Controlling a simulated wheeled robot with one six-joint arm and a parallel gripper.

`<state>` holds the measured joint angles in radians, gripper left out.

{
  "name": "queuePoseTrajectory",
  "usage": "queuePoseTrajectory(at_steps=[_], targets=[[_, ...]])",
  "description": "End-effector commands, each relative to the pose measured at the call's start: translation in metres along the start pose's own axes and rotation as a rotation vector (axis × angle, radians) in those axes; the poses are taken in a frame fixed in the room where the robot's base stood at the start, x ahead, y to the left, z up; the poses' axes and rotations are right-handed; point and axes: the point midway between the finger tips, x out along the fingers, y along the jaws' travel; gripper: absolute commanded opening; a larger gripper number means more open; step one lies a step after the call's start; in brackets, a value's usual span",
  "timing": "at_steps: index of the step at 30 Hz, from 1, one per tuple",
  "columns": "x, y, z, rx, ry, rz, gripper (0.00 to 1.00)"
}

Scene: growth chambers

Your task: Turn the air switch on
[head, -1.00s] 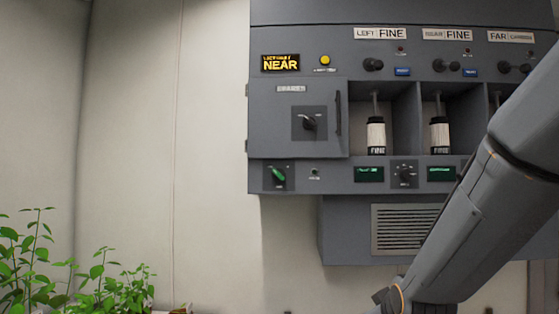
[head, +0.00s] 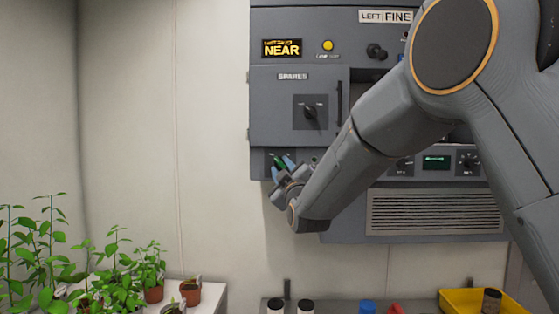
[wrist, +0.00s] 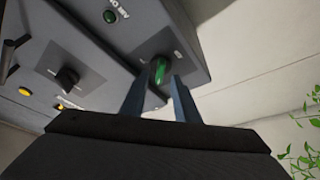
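The air switch, a green handle on a dark square plate (head: 279,162), sits at the lower left corner of the grey wall panel. In the wrist view the green handle (wrist: 159,70) shows just beyond and between my two blue fingertips. My gripper (head: 282,169) is open, with one finger on each side of the handle and a visible gap to it. I cannot tell whether the tips reach past the handle's front.
Potted plants (head: 152,280) stand at lower left. A bench below holds cups and a yellow tray (head: 455,300). The wall left of the panel is clear.

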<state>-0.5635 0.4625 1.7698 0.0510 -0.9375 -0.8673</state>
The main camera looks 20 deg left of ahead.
Motion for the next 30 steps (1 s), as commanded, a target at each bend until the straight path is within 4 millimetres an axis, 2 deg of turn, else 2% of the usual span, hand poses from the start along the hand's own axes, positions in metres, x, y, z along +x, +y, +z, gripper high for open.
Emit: queuePoseTrajectory(at_steps=[6, 16, 17, 21, 30], targets=[[0.019, 0.001, 0.0, 0.0, -0.001, 0.0, 0.28], [0.022, 0.0, 0.001, 0.0, -0.001, 0.0, 0.28], [0.022, 0.0, 0.001, 0.0, -0.001, -0.001, 0.25], [0.022, 0.0, 0.001, 0.0, -0.001, -0.001, 0.01], [0.022, -0.001, 0.001, 0.011, 0.0, 0.004, 0.0]])
